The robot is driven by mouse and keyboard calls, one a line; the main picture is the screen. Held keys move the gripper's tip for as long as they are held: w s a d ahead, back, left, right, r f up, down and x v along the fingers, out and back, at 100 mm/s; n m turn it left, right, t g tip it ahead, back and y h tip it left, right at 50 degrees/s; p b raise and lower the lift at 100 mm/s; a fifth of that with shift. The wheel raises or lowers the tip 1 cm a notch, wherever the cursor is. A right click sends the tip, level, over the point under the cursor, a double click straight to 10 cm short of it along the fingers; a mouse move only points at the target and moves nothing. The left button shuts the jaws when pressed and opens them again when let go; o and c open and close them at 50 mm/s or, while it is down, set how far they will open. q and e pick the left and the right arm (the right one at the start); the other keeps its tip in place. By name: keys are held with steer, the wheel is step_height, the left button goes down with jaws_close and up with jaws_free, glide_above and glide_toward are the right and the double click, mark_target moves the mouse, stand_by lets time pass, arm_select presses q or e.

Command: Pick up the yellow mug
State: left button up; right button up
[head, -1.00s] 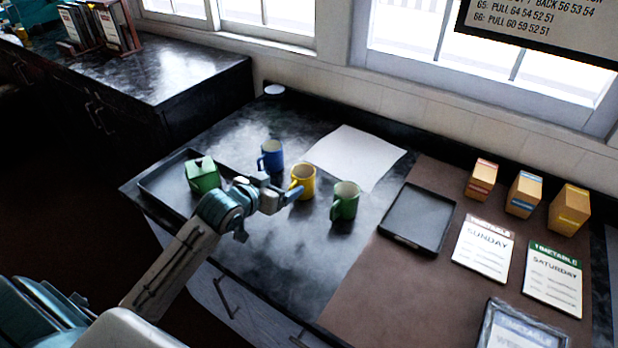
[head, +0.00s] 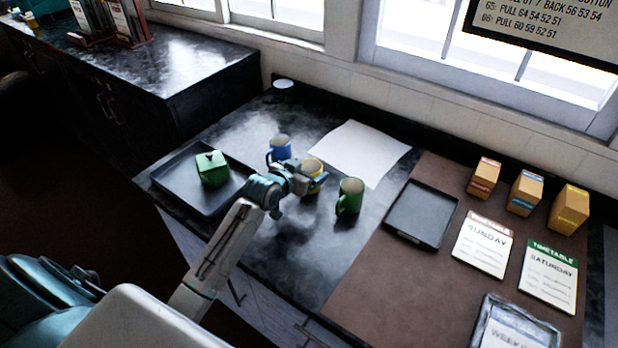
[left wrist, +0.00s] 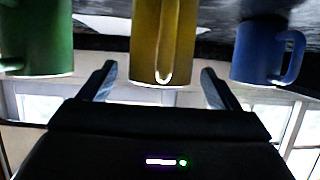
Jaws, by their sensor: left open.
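The yellow mug (head: 314,166) stands on the dark counter, partly hidden behind my left gripper (head: 313,178) in the head view. My left gripper is open, with its fingers toward the mug. In the left wrist view, which looks upside down, the yellow mug (left wrist: 160,38) lies in line with the gap between the two fingertips (left wrist: 157,82). Its handle faces the camera. I cannot tell whether the fingers touch it. My right gripper is not in view.
A blue mug (head: 280,147) and a green mug (head: 349,196) stand close on either side. A black tray (head: 172,180) holds a green lidded box (head: 212,168). White paper (head: 362,150) lies behind. An empty dark tray (head: 422,212) is at right.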

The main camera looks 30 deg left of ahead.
arm_select(q)
steer(key=c, duration=1.2)
steer(key=shift+r, duration=0.1)
